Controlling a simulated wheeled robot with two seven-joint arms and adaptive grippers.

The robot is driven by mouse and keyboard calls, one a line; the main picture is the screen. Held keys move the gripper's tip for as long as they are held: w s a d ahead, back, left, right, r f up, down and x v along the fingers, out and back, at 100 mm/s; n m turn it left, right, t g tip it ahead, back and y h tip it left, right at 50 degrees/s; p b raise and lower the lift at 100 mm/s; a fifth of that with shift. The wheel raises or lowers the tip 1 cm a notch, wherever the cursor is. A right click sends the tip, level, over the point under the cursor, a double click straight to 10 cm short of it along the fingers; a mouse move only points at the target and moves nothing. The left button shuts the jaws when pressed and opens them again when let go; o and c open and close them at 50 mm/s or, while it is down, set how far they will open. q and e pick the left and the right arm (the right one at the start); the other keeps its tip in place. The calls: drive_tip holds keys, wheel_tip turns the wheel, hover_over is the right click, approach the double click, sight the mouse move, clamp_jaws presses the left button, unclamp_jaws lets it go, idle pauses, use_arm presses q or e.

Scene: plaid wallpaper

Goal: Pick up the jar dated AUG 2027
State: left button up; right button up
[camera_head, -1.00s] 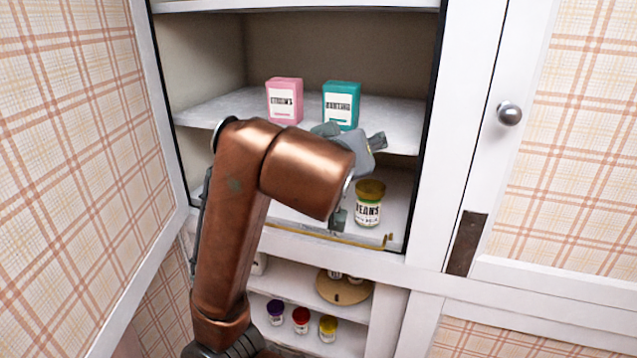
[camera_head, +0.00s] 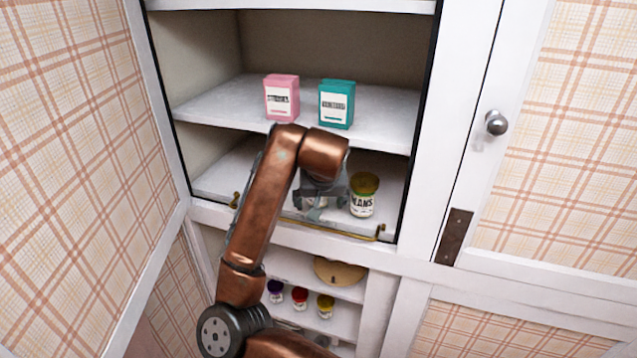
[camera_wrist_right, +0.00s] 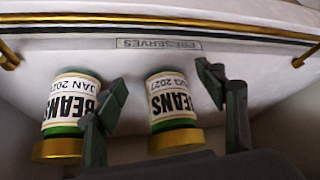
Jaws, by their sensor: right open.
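The BEANS jar dated AUG 2027 (camera_wrist_right: 172,105) has a white and green label and a gold lid. It shows upside down in the right wrist view, between my open fingers; I cannot tell how deep they reach. My right gripper (camera_wrist_right: 165,108) is open and empty. In the head view my right gripper (camera_head: 320,203) is at the lower cupboard shelf and mostly hides this jar. A like BEANS jar dated JAN 2027 (camera_wrist_right: 70,112) stands beside it, outside my fingers. In the head view that jar (camera_head: 362,200) is right of the gripper. My left gripper is not in view.
A brass rail (camera_head: 330,231) runs along the shelf's front edge, with a PRESERVES label (camera_wrist_right: 160,43). Pink (camera_head: 281,98) and teal (camera_head: 336,104) boxes stand on the shelf above. Small jars (camera_head: 300,297) and a round wooden board (camera_head: 340,271) are below. An open door is left.

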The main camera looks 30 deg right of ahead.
drive_tip(key=w+p, duration=0.1)
drive_tip(key=w+d, duration=0.1)
drive_tip(key=w, duration=0.1)
drive_tip(key=w+d+p, duration=0.1)
drive_tip(key=w, duration=0.1)
drive_tip(key=shift+d+f+p, duration=0.15)
drive_tip(key=shift+d+p, duration=0.05)
drive_tip(key=shift+p, duration=0.1)
drive_tip(key=shift+d+f, duration=0.15)
drive_tip(key=shift+f, duration=0.1)
drive_tip(key=shift+f, duration=0.1)
drive_tip(key=c, duration=1.5)
